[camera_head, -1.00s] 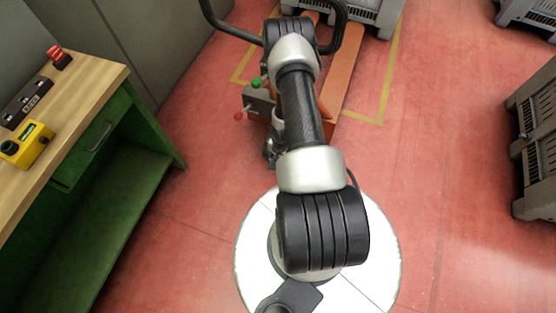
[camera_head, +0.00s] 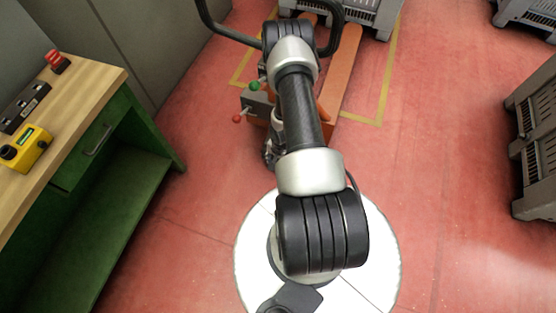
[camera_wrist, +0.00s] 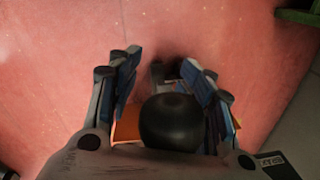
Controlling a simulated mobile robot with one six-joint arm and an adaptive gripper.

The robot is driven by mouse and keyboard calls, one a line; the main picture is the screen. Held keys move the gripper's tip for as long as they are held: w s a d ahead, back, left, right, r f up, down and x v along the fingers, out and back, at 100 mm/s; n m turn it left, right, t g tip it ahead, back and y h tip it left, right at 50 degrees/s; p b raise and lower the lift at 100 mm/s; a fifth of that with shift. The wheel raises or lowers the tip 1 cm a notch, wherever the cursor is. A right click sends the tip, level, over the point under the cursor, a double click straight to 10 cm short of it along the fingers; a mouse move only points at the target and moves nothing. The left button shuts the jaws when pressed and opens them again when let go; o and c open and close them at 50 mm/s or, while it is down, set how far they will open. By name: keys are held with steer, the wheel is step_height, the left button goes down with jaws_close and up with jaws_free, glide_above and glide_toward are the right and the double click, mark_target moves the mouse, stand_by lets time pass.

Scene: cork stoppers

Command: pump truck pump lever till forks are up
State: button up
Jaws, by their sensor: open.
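The orange pallet truck (camera_head: 341,78) stands behind my arm, its forks reaching toward a grey crate at the back. Its black loop handle (camera_head: 228,33) shows on both sides of my arm. A grey box (camera_head: 257,104) on the truck carries a green knob (camera_head: 254,86) and a red knob (camera_head: 237,119). In the wrist view my gripper (camera_wrist: 161,68) is open, with a dark rounded thing (camera_wrist: 172,122), seemingly part of the handle, between its fingers near the palm. Orange truck parts show below. Fork height cannot be told.
A green workbench (camera_head: 120,165) with a wooden top stands on the left, holding a yellow control box (camera_head: 27,150) and a red button (camera_head: 57,62). Grey crates stand at the back (camera_head: 375,14) and right (camera_head: 535,150). Red floor is free between truck and right crate.

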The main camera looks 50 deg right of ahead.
steer(key=shift+a, duration=0.15)
step_height(320, 180, up, 12)
steer(key=s, duration=0.1)
stand_by(0.5)
steer(key=shift+s, duration=0.1)
step_height(320, 180, up, 20)
steer(key=s+p, duration=0.2)
steer(key=p, duration=1.8)
steer(key=shift+d, duration=0.25)
steer(key=shift+p, duration=0.45)
steer(key=shift+w+f, duration=0.1)
stand_by(0.3)
